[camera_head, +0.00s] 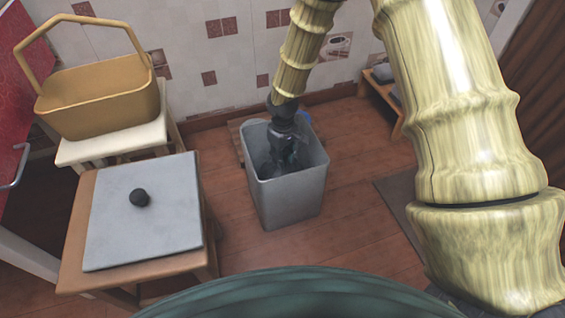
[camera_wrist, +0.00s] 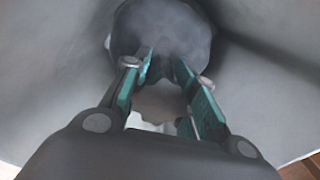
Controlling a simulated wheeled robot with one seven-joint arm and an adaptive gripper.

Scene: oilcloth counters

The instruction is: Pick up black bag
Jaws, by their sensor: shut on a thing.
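A dark grey, rounded bag (camera_wrist: 150,22), which I take for the black bag, lies at the bottom of the grey bin (camera_head: 288,205) in the wrist view. My gripper (camera_head: 288,158) reaches down inside the bin. In the wrist view its two teal-sided fingers (camera_wrist: 164,66) are shut on the near part of the bag, with a gap between them nearer the palm. In the head view the gripper and the bin's walls hide most of the bag. I cannot tell whether it touches the bin floor.
Bin walls surround my gripper closely. At left, a wooden stool bears a grey square board (camera_head: 110,235) with a small dark knob-like thing (camera_head: 139,198). Behind it, a tan basket (camera_head: 100,105) stands on a cream stool. A low wooden bench (camera_head: 385,105) stands by the tiled wall.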

